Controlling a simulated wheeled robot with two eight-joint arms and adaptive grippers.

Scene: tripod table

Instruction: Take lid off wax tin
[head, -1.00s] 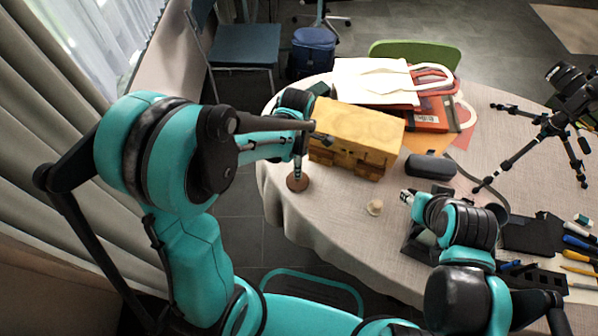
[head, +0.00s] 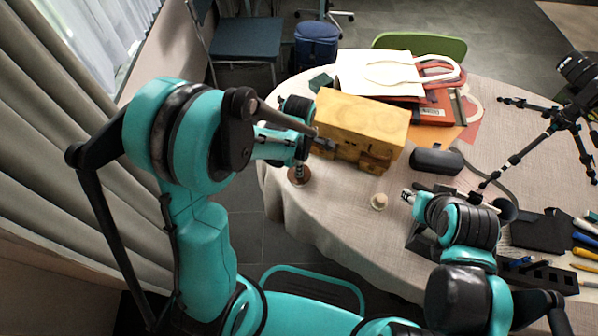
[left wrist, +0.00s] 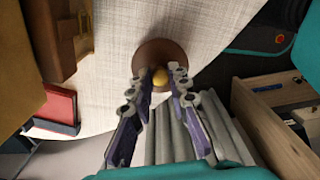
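A brown round tin (head: 299,179) with a small yellow knob on top stands near the table's left edge; I take it to be the wax tin. My left gripper (head: 298,165) points down over the tin. In the left wrist view its two fingers (left wrist: 158,82) are apart, one on each side of the knob, with gaps beside it. My right gripper (head: 407,196) is by the table's front edge; its fingers are too small to read.
A yellow wooden box (head: 362,122) stands close to the right of the tin. A tripod (head: 545,140) stands at the right. Bare tablecloth (head: 335,200) lies in front of the box.

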